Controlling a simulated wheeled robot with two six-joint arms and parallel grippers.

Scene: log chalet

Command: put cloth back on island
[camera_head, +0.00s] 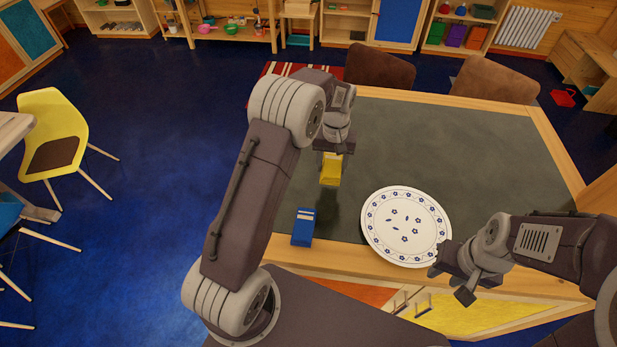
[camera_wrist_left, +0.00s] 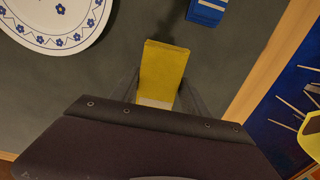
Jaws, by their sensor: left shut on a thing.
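My left gripper (camera_head: 331,156) is shut on a small yellow thing (camera_head: 331,171), held over the left part of the dark-topped island (camera_head: 480,150). The yellow thing looks flat and rectangular, and I cannot tell for sure that it is the cloth. In the left wrist view the yellow thing (camera_wrist_left: 164,68) sticks out from between the fingers (camera_wrist_left: 160,98). A dark shadow shows below it on the top. My right gripper (camera_head: 452,283) has its fingers apart, empty, by the plate's lower right rim.
A white plate (camera_head: 405,227) with blue flowers lies near the island's front edge. A blue box-like thing (camera_head: 303,227) lies left of it, by the corner. Two brown chairs (camera_head: 379,70) stand behind the island. The island's middle and back are clear.

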